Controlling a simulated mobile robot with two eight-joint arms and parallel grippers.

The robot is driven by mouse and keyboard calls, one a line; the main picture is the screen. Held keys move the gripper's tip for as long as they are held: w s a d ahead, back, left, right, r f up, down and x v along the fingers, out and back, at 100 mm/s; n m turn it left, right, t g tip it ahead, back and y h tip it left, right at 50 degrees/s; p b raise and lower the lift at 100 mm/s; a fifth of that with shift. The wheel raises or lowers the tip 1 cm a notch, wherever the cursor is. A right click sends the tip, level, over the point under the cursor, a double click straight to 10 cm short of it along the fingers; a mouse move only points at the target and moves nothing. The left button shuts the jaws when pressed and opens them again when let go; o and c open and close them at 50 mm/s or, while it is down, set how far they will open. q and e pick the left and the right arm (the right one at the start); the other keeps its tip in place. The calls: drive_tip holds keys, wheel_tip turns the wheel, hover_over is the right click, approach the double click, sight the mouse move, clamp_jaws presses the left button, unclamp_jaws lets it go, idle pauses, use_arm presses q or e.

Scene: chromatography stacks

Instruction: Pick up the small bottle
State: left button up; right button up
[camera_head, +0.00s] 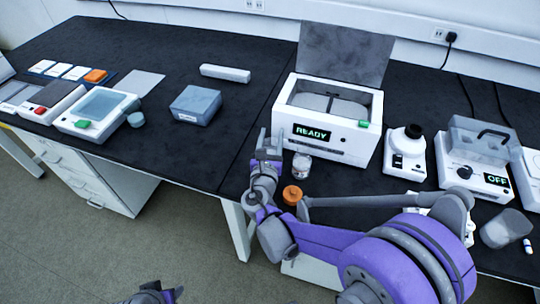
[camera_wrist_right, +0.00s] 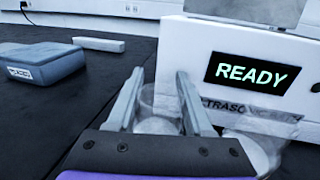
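A small clear bottle with whitish contents (camera_head: 302,166) stands on the black bench in front of the white READY machine. My right gripper (camera_head: 268,146) is just left of it in the head view. In the right wrist view my right gripper (camera_wrist_right: 157,98) is open, its two fingers apart. A clear glass vessel with pale contents (camera_wrist_right: 155,124) shows between the fingers; I cannot tell whether they touch it. Another clear vessel (camera_wrist_right: 250,148) shows right of the fingers, partly hidden by my gripper. Part of my left gripper (camera_head: 153,293) shows at the bottom edge; its fingers are unclear.
The READY machine (camera_head: 328,146) stands close behind my right gripper, its lid raised. An orange cap (camera_head: 292,195) lies near my right arm. A blue-grey box (camera_head: 195,105) and a white bar (camera_head: 225,73) lie left. Bench between is clear.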

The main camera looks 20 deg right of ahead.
clamp_jaws()
drive_tip(key=shift+r, duration=0.1)
